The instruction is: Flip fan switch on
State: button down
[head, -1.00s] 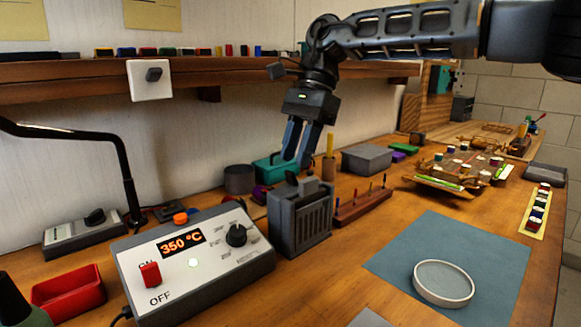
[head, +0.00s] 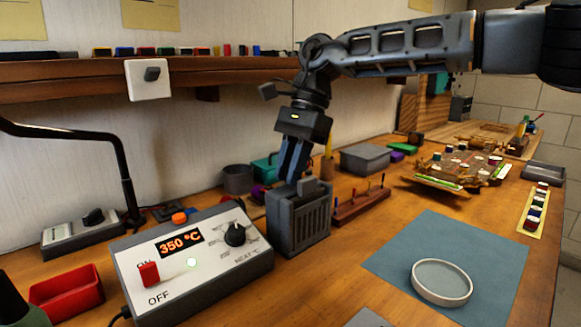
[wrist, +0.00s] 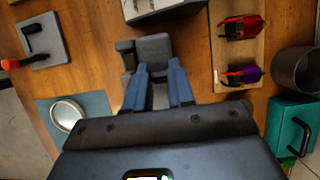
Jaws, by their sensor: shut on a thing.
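The fan is a grey slotted box (head: 300,222) on the bench, right of the heating unit. A raised grey block (head: 309,187) shows on its top. My gripper (head: 287,180) points down with its fingertips at the back left of the box top. The fingers are close together around a small grey part there, which looks like the fan switch and is mostly hidden by them. In the wrist view, my fingers (wrist: 158,68) reach to the grey box top (wrist: 153,47), with grey between them. The switch's on or off position cannot be seen.
The heating unit (head: 215,272) showing 350 °C stands close on the left. A pin rack (head: 360,205) is close on the right. A blue mat (head: 450,240) with a round dish (head: 441,281) lies in front. A white wall switch (head: 149,80) is on the shelf edge.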

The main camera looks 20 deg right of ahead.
jog(key=shift+d, duration=0.1)
jog(key=shift+w+d+r+g+y+p, duration=0.15)
jog(key=shift+d+g+y+p, duration=0.15)
jog(key=shift+y+p, duration=0.6)
jog(key=shift+d+f+g+y, duration=0.2)
jog(key=shift+d+g+y, duration=0.1)
jog(key=shift+y, duration=0.5)
jog(key=y+b, duration=0.2)
jog(key=d+f+g+y+b, duration=0.1)
jog(key=shift+w+y, duration=0.25)
jog(key=shift+y, duration=0.05)
jog(key=shift+w+d+g+y+b, duration=0.1)
jog(key=shift+d+g+y+b, duration=0.25)
jog(key=shift+y+b, duration=0.75)
jog(key=c, duration=1.2)
grip_release()
jog(key=shift+c, duration=0.2)
jog(key=shift+r, duration=0.1)
